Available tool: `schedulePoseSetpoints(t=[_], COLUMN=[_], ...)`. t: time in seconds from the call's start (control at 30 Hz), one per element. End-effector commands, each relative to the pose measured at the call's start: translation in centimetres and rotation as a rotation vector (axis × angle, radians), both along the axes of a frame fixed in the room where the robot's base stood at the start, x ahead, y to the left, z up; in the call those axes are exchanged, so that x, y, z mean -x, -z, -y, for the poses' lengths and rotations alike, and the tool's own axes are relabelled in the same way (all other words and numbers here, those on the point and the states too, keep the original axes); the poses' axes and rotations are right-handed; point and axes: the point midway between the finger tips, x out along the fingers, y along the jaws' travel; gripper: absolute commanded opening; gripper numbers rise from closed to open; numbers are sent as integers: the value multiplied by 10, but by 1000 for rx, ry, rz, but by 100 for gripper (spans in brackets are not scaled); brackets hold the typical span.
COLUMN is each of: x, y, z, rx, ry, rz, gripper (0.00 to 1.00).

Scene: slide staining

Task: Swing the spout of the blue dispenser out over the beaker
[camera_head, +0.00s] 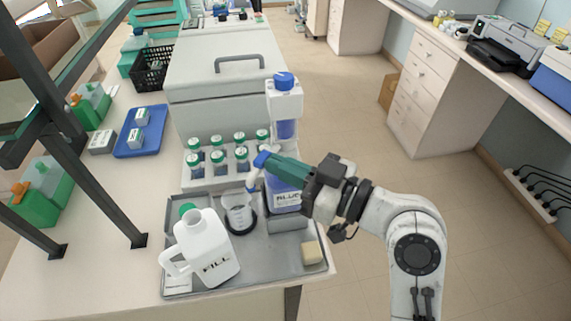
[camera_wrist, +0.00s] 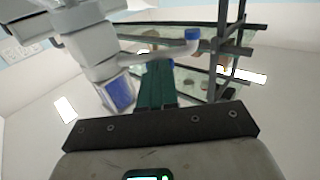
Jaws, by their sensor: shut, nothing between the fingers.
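The blue dispenser (camera_head: 285,104) stands on the grey tray, a tall white body with blue caps, blue liquid and a "BLUE" label. Its spout (camera_head: 253,181), white with a blue cap, points left and down; the tip appears above the right side of the clear beaker (camera_head: 238,214). The beaker sits on a dark round base. My gripper (camera_head: 265,163) has green fingers, shut and empty, in front of the dispenser and close to the spout. In the wrist view the spout (camera_wrist: 165,50) extends past the fingers (camera_wrist: 157,72); touching cannot be told. My gripper hides the spout's root.
A white "FILL" jug (camera_head: 205,250) stands left of the beaker on the tray (camera_head: 250,268). Several green-capped bottles (camera_head: 219,158) stand behind the beaker. A beige block (camera_head: 313,253) lies at the tray's front right. Shelf posts (camera_head: 95,165) rise at left.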

Motion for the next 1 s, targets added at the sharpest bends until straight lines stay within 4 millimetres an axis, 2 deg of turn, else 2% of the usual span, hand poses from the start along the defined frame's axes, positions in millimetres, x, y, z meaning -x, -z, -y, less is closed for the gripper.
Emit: schedulePoseSetpoints(t=[0.37, 1.0], x=[1, -18], y=[1, 1], z=[-21, -58], rx=[1, -1], ry=[217, 212], rz=[0, -1], gripper=[0, 0])
